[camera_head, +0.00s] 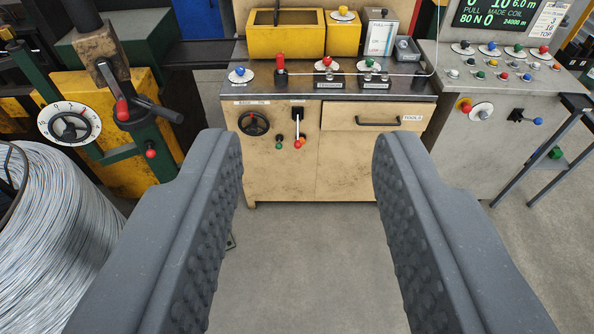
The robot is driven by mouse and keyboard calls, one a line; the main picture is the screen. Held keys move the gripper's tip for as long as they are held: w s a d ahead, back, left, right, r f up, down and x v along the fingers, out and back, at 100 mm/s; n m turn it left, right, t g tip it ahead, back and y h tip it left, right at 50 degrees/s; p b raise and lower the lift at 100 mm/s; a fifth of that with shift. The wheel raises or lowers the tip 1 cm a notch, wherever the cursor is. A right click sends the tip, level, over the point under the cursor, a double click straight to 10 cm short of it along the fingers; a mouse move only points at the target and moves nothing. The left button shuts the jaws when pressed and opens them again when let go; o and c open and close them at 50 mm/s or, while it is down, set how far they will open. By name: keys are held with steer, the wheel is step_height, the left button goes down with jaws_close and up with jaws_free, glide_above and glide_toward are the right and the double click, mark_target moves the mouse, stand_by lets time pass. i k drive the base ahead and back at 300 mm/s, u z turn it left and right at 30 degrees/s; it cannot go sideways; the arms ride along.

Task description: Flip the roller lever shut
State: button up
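My gripper (308,150) is open and empty, with its two dark grey ribbed fingers wide apart in the foreground. Between and beyond them stands a beige cabinet. A red upright handle (280,64) stands on the cabinet top. At the left, a dark pivoted handle with a red grip (122,109) sits on a green and yellow machine. I cannot tell which of these is the roller lever. My gripper touches none of them.
A coil of wire (50,250) stands at the left, near a numbered dial (69,124). The cabinet has a black handwheel (254,123) and a drawer (373,118). A grey control console (480,140) with coloured knobs stands at the right. The floor before the cabinet is clear.

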mark_target(297, 144)
steer(key=k, duration=0.2)
steer(key=z, duration=0.65)
steer(key=i, duration=2.25)
steer(key=u, duration=0.25)
